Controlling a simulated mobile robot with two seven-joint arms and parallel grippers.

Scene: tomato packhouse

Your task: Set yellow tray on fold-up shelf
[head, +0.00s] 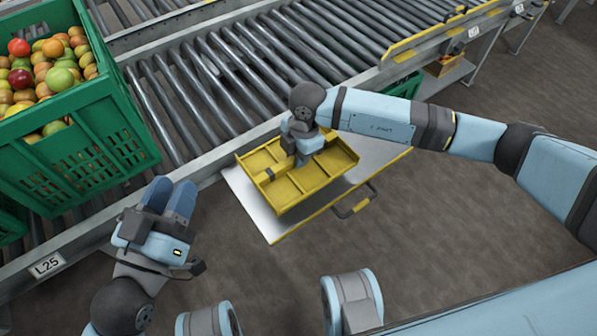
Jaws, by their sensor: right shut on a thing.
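The yellow tray (318,172), with several shallow compartments, lies level over the fold-up shelf. The shelf (246,201) is a grey metal plate with a yellow edge, swung out beside the roller conveyor. The tray hides much of the plate. I cannot tell whether the tray touches it. My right gripper (303,158) is over the middle of the tray and shut on it; its fingertips are partly hidden. My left gripper (170,198) is away from the tray, at lower left, with nothing seen between its fingers. Its fingers look close together, but their gap is unclear.
The brown floor (440,230) at right is open.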

